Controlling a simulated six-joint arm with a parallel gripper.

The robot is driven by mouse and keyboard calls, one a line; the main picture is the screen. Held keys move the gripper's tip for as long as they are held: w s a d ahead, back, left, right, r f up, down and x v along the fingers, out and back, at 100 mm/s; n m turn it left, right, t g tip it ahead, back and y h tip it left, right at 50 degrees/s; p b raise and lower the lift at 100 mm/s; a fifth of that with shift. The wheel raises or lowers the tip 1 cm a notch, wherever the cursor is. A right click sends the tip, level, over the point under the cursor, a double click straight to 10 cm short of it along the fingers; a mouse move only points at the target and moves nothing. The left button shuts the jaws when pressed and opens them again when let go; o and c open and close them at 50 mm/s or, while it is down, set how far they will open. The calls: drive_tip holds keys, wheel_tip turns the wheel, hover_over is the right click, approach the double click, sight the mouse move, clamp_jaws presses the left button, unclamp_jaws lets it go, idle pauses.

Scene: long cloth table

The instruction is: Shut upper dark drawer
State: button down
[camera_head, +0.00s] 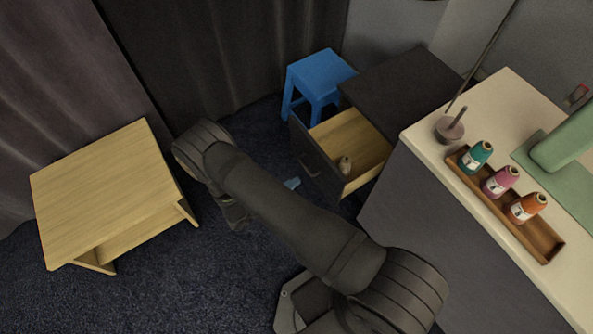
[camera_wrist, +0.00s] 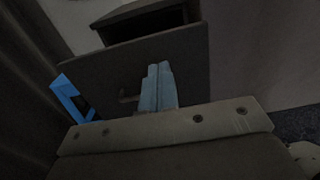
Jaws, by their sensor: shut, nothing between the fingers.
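The dark cabinet (camera_head: 405,85) stands at the back, beside the light-topped counter. Its upper drawer is pulled well out, showing a pale wooden inside (camera_head: 362,135) and a dark front panel (camera_head: 312,160). A small beige bottle-like item (camera_head: 345,165) is in the drawer. In the wrist view the drawer front (camera_wrist: 105,75) fills the middle, with a handle (camera_wrist: 127,97) left of the fingers. My gripper (camera_wrist: 158,85) is shut and empty, its light blue fingers together before the panel. In the head view its fingertips (camera_head: 292,183) show just left of the drawer front. I cannot tell whether they touch it.
A blue stool (camera_head: 318,75) stands behind the drawer, close to its left side. A small wooden table (camera_head: 105,185) is at left. The counter (camera_head: 420,140) at right holds a wooden tray (camera_head: 544,240) with three bottles.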

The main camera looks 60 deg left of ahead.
sight(327, 163)
drive_tip(key=w, duration=1.1)
drive_tip(key=shift+w, duration=0.15)
drive_tip(key=w, duration=2.4)
drive_tip(key=shift+w+r, duration=0.1)
drive_tip(key=shift+w, duration=0.05)
drive_tip(key=s, duration=1.5)
drive_tip(key=w, duration=1.4)
